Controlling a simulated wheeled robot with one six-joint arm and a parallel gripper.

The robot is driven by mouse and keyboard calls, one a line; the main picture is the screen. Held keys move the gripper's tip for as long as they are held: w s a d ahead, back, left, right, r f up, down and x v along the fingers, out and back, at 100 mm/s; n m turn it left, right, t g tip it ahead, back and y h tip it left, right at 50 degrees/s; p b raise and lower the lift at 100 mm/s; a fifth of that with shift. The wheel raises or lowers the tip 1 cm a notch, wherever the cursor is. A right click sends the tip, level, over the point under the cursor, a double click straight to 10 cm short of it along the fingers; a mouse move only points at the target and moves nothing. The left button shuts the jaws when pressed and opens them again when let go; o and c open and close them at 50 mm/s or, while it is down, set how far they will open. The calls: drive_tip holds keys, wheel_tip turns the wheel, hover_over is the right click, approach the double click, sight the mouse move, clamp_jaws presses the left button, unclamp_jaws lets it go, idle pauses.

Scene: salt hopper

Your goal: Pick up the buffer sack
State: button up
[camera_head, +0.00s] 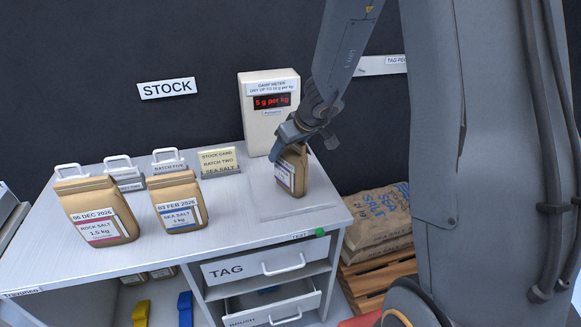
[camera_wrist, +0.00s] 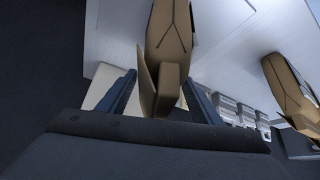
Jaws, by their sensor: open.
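A small brown paper sack (camera_head: 293,170) with a white label stands upright at the right of the bench, in front of the meter. No readable label marks any sack as the buffer sack. My gripper (camera_head: 292,137) is at the top of this sack, its jaws open. In the wrist view, the sack's folded top (camera_wrist: 168,85) lies between the two spread fingers of my gripper (camera_wrist: 159,80), with a gap showing on at least the right side. The sack's label is too small to read.
Two more sacks stand left on the bench (camera_head: 262,250): rock salt, 1.5 kg (camera_head: 97,212), and sea salt, 1 kg (camera_head: 178,204). A stock card (camera_head: 219,162) stands behind. The lower drawer (camera_head: 275,306) is partly open.

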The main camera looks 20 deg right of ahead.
clamp_jaws()
drive_tip(key=shift+r, duration=0.2)
idle(0.3)
